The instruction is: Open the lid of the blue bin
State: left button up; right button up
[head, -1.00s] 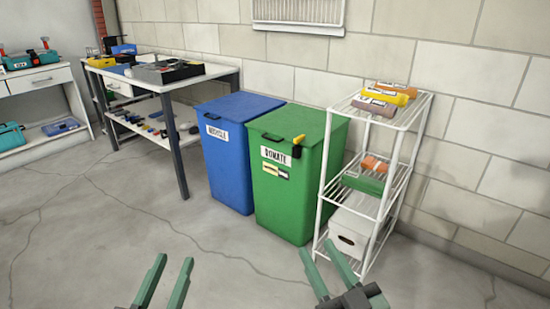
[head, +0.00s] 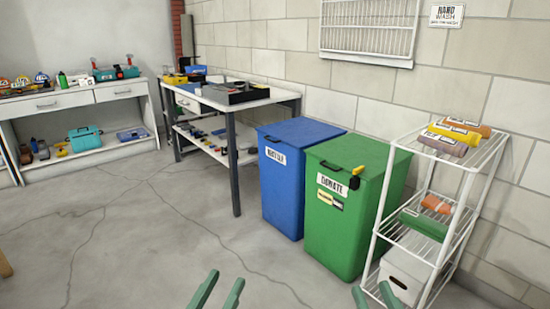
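The blue bin (head: 283,192) stands on the floor against the wall, with a white label on its front. Its blue lid (head: 301,132) is closed, and a small dark handle shows at the lid's front edge. My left gripper (head: 222,286) is low in the view, in front of the bin and well apart from it. Its two green fingers are spread with nothing between them.
A green bin (head: 336,235) labelled DONATE stands right beside the blue bin. A white wire shelf (head: 467,185) is to its right. A workbench (head: 234,104) stands left of the blue bin, and a white cabinet (head: 78,100) is further left. The floor in front is clear.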

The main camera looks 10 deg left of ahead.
aim_at(299, 133)
jog(key=i+u, duration=0.2)
jog(key=i, duration=0.45)
jog(key=i+l+u, duration=0.25)
jog(key=i, duration=0.35)
jog(key=j, duration=0.1)
